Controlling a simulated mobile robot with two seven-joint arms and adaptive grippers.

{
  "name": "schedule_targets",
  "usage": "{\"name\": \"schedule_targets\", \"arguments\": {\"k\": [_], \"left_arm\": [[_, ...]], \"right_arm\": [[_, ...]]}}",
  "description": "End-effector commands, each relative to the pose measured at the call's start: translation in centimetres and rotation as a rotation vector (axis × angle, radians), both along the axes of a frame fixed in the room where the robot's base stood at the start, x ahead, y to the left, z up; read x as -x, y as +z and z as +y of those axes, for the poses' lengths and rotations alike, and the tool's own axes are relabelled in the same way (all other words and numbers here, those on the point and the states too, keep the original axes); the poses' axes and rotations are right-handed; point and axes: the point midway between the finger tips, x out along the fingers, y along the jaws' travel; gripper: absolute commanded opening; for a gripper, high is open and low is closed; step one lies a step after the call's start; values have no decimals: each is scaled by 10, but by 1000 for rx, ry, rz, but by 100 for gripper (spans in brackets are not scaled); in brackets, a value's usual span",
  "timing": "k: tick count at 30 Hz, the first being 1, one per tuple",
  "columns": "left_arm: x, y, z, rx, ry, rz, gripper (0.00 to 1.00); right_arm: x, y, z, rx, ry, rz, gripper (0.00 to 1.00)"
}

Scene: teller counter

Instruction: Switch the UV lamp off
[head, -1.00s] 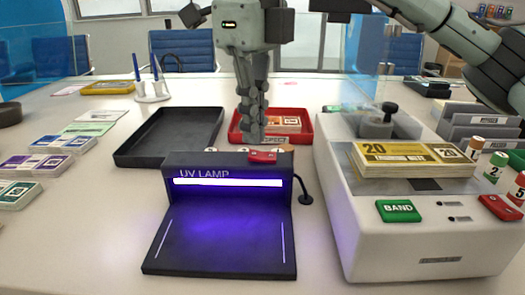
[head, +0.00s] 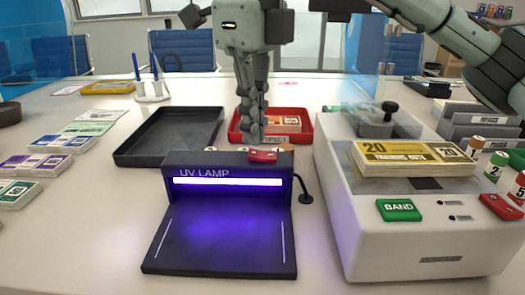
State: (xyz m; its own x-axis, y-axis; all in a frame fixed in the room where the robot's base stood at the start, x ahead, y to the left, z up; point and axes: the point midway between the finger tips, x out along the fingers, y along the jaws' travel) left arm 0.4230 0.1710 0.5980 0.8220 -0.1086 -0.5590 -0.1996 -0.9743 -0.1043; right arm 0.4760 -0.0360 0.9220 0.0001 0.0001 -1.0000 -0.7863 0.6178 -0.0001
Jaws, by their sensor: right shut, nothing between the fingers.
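The UV lamp (head: 220,235) is a black unit at the front centre. Its white-violet tube (head: 228,181) glows and throws violet light on the base plate. A red rocker switch (head: 264,155) sits on top of the housing, toward its right end. My right gripper (head: 250,138) points down just behind the lamp's top, fingers shut and empty, with its tips close to the red switch. I cannot tell whether they touch the housing. My left gripper is not in view.
A white banding machine (head: 425,245) with a stack of yellow notes (head: 412,158) stands close on the right. A red tray (head: 300,120) lies behind the gripper, and an empty black tray (head: 170,135) is behind left. Note bundles (head: 35,163) lie at far left.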

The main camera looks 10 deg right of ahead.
Motion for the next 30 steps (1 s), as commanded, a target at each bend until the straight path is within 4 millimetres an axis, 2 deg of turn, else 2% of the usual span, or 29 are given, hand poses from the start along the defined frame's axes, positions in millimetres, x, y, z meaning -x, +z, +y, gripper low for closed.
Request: {"name": "schedule_targets", "arguments": {"k": [30], "left_arm": [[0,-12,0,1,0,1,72]], "right_arm": [[0,-16,0,0,-1,0,0]]}}
